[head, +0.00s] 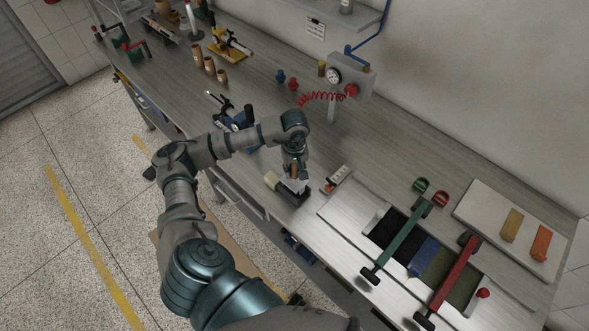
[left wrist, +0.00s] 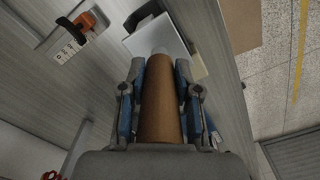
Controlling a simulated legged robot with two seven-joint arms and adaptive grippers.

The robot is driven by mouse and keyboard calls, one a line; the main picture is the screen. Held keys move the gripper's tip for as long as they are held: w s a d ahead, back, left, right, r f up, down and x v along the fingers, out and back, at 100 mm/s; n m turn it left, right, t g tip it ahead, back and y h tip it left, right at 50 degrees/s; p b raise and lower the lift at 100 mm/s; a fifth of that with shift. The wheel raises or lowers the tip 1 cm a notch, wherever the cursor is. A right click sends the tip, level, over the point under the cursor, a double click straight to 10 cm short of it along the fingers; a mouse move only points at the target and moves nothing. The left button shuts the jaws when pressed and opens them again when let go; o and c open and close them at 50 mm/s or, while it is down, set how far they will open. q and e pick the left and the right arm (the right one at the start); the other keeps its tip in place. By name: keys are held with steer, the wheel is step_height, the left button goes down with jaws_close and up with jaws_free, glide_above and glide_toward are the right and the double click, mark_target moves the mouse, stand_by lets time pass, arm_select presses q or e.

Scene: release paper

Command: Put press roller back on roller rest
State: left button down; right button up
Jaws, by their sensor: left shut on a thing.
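My left gripper (head: 294,160) points down over the front part of the bench. In the left wrist view its two blue-padded fingers (left wrist: 160,100) are shut on the brown, tapered handle of the press roller (left wrist: 160,112). A little of the brown handle also shows below the gripper in the head view (head: 294,171). Beyond the handle is a pale grey, flat-sided part (left wrist: 157,42) with a black piece beside it; I cannot tell if this is the roller's head or the roller rest. A dark base (head: 291,196) lies under it on the bench. Contact between them is hidden.
A cream block (head: 271,180) stands close left of the held tool. An orange-and-white item (head: 336,178) lies to its right. A recessed tray (head: 385,222) with green and red T-handled tools is further right. A gauge box (head: 347,75) with a red coiled hose stands behind.

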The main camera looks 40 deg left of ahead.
mark_target(294, 176)
arm_select(q)
steer(key=shift+f+b, duration=1.35)
steer(key=shift+f, duration=0.25)
steer(key=c, duration=0.7)
jaws_free()
steer(key=shift+c, duration=0.2)
steer(key=shift+r, duration=0.25)
step_height(294, 176, up, 11)
steer(key=shift+r, duration=0.2)
